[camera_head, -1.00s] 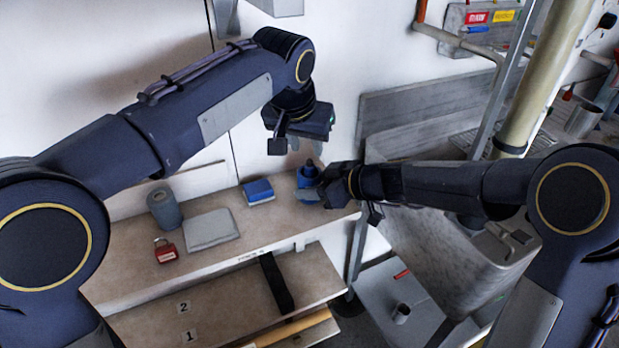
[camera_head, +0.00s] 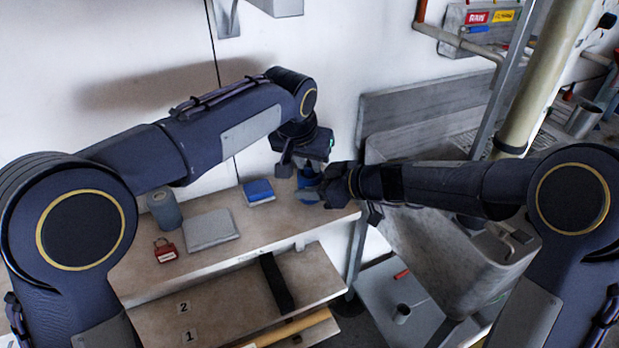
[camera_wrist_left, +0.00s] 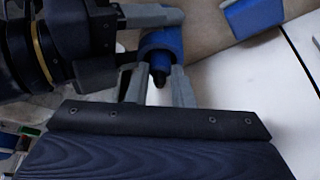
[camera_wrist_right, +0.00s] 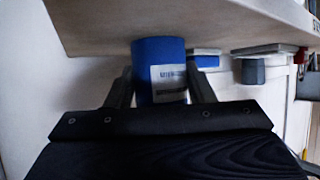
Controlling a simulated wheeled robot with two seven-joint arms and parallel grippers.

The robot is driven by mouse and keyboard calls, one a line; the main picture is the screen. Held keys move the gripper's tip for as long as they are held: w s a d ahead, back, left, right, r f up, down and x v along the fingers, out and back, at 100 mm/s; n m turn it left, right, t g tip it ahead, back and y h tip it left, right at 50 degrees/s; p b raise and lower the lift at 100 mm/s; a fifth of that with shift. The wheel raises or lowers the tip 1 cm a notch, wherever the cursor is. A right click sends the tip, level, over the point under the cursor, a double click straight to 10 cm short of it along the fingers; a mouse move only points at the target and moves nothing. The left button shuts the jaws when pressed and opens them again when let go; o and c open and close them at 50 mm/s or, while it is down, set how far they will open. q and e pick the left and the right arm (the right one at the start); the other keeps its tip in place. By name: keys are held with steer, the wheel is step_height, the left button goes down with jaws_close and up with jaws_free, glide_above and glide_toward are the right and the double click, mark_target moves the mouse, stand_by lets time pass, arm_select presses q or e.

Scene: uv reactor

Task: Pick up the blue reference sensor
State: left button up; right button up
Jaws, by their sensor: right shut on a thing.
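The blue reference sensor (camera_head: 306,181) stands upright at the right end of the bench top. My right gripper (camera_head: 314,194) reaches it from the right and is shut on its body. In the right wrist view the blue cylinder (camera_wrist_right: 158,52), with a pale label, sits between the two fingers (camera_wrist_right: 160,88). My left gripper (camera_head: 302,168) is just above the sensor, pointing down.
A blue block (camera_head: 258,191), a grey pad (camera_head: 210,229), a grey cylinder (camera_head: 164,210) and a red padlock (camera_head: 165,250) stand on the bench top (camera_head: 265,225) to the left. A wall is close behind. A grey sink (camera_head: 430,240) lies to the right, beneath my right arm.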

arm_select(q)
steer(key=shift+r, duration=0.15)
jaws_close()
step_height(320, 180, up, 7)
steer(key=s+a, duration=0.3)
steer(key=s, duration=0.5)
steer(key=s+a, duration=0.4)
steer(key=s, duration=0.4)
steer(key=shift+s, duration=0.35)
arm_select(e)
steer(key=o, duration=0.8)
